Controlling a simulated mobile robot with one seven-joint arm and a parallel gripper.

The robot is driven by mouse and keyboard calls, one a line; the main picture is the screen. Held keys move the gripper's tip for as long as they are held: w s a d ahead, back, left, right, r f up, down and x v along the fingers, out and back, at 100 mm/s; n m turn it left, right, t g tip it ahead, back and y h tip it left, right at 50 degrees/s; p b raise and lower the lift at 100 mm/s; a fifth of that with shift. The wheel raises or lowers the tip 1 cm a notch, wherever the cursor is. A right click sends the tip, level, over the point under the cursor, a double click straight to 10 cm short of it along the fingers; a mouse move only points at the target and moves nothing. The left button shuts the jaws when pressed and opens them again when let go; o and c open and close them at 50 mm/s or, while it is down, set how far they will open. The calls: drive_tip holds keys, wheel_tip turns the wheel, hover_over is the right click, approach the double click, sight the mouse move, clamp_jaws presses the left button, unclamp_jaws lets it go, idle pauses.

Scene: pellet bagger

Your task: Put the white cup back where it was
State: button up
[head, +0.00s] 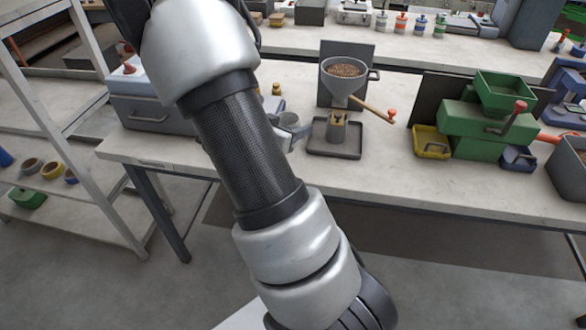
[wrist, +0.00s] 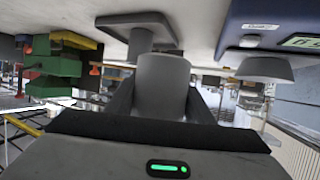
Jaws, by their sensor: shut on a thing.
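My gripper (wrist: 160,105) is shut on a plain cup (wrist: 163,80), which looks grey in this light. The wrist view is upside down, with the bench at its top. The cup sits between the two dark fingers, and its inside is not visible. My arm hides much of the gripper there. I cannot tell whether the cup touches the bench.
A hopper of brown pellets (head: 345,70) stands over a dark tray (head: 335,151), its red-knobbed lever (head: 375,111) sticking out right. A green machine (head: 470,130) stands further right. A blue instrument (wrist: 255,28) and a shallow grey dish (wrist: 265,69) are near the cup. Bare bench (head: 380,165) lies in front.

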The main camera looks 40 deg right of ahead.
wheel_tip(320, 180, down, 10)
drive_tip(key=shift+w+r+b, duration=0.1)
drive_tip(key=shift+r+b, duration=0.15)
drive_tip(key=shift+b, duration=0.75)
drive_tip(key=shift+f, duration=0.15)
drive_tip(key=o, duration=1.1)
